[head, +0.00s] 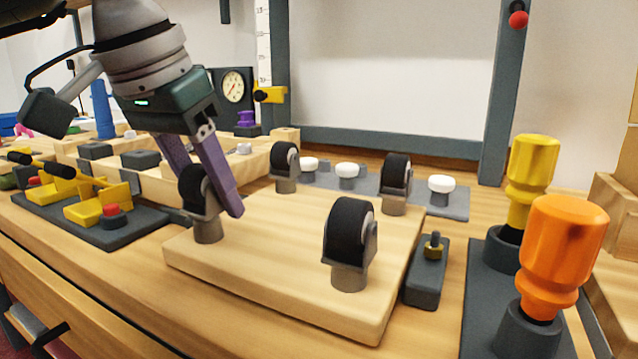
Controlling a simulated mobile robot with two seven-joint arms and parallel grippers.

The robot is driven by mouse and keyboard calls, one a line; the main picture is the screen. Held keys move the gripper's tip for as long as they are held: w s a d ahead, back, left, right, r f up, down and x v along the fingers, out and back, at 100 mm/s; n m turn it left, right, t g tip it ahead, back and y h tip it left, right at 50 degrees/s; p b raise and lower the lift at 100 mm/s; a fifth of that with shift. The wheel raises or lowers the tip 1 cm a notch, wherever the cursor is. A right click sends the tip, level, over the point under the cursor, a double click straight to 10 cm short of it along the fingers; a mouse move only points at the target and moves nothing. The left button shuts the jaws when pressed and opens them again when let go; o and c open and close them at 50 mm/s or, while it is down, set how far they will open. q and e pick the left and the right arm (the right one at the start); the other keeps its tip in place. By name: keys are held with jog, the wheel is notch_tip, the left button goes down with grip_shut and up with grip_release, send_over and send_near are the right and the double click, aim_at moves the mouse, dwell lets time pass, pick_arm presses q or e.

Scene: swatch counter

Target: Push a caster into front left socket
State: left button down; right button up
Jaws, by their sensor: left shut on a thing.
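A pale wooden board (285,270) lies on the counter with its sockets hidden under casters. My left gripper (212,198) comes down from the upper left, its purple fingers shut on a black-wheeled caster (207,230) at the board's front left corner. This caster stands upright, its grey base at the board's surface; I cannot tell how deep its stem sits. Other casters stand upright at the front right (350,275), back left (285,183) and back right (396,204) of the board. My right gripper is not in view.
Yellow toggle clamps (98,205) on a dark plate stand left of the board. A small dark block (427,285) with a brass fitting sits close at its right. Yellow (533,165) and orange (563,250) handles stand further right. White knobs (347,170) line the back.

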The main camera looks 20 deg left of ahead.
pick_arm(q)
jog(key=shift+f+b, duration=0.3)
grip_release()
dwell(0.6)
jog(key=shift+r+p, duration=2.4)
jog(key=shift+r, duration=0.7)
jog(key=shift+f, duration=0.1)
